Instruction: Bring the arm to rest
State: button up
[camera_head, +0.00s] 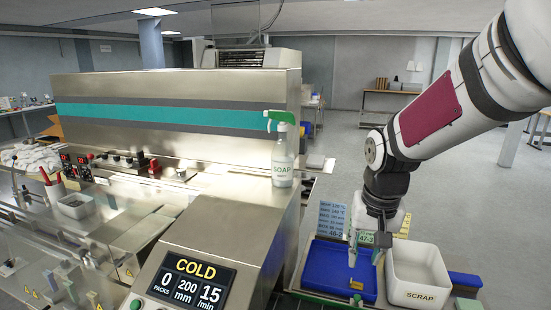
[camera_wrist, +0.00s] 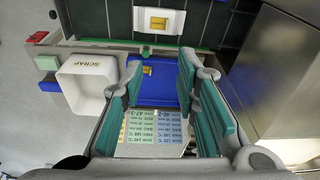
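My arm comes in from the upper right in the head view. My gripper (camera_head: 366,252) points down over the blue tray (camera_head: 322,274) beside the white SCRAP bin. In the wrist view, my gripper (camera_wrist: 161,75) has its green-padded fingers wide apart, with nothing held between them. The blue tray (camera_wrist: 150,98) shows beyond the fingers, with a small yellow piece (camera_wrist: 147,71) in it. The yellow piece also shows in the head view (camera_head: 356,285).
The white SCRAP bin (camera_head: 418,268) stands right of the tray. Printed cards (camera_head: 332,219) stand behind the tray. The steel wrapper (camera_head: 180,115) and its COLD display (camera_head: 189,280) fill the left. A soap bottle (camera_head: 282,155) stands on the machine. Open floor lies behind right.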

jog(key=s+r+n+t, duration=0.1)
jog(key=s+r, duration=0.4)
jog(key=s, duration=0.4)
jog(key=s+r+n+t, duration=0.1)
jog(key=s+r, duration=0.4)
jog(key=s, duration=0.5)
jog(key=shift+s+d+r+t, duration=0.15)
jog(key=shift+s+d+t, duration=0.2)
jog(key=shift+t, duration=0.45)
